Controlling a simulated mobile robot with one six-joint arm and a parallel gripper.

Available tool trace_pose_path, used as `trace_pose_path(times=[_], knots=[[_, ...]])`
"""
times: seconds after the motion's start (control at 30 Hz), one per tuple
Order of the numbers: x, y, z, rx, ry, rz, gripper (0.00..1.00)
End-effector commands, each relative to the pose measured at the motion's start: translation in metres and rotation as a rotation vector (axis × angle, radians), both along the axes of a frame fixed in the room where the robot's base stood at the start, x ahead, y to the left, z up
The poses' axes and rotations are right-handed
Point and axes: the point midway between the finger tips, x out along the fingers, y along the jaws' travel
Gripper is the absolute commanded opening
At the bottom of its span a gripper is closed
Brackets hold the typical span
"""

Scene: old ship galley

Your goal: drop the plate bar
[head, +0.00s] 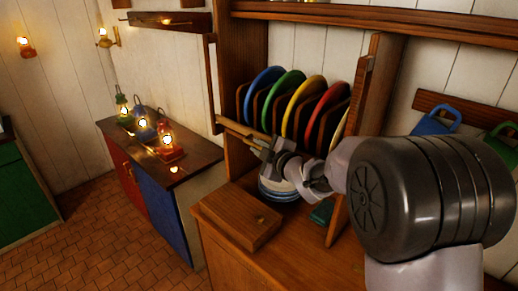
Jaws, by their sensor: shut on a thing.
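The plate bar (237,129) is a thin wooden bar across the front of the plate rack (229,80). Its left end is at the rack's left post, and it slopes slightly down to the right. My gripper (264,147) is shut on the bar, in front of the rack's left part. My gripper and arm hide the bar's right part, so I cannot tell whether it meets the right post (358,100). Behind the bar, blue (260,88), green (284,88), yellow (303,98) and red (326,106) plates stand upright with a pale plate (340,128).
Below my gripper, stacked plates (277,189) sit beside a wooden box (236,213) on the counter (290,255). A small green object (322,211) lies right of them. Lit lanterns (166,143) stand on the left cabinet. Floor (95,240) is clear at lower left.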

Motion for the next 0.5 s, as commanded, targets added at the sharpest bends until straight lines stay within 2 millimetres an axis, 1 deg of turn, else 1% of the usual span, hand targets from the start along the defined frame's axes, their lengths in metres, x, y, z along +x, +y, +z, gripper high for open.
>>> trace_pose_path(times=[0.03, 0.17, 0.2, 0.5], knots=[[-0.0013, -0.0001, -0.0053, -0.001, 0.011, -0.001, 0.0], [-0.0015, -0.0003, -0.0063, -0.002, 0.014, -0.001, 0.0], [-0.0016, -0.0003, -0.0066, -0.003, 0.015, -0.001, 0.2], [-0.001, -0.0002, -0.0046, -0.002, 0.01, -0.001, 0.22]])
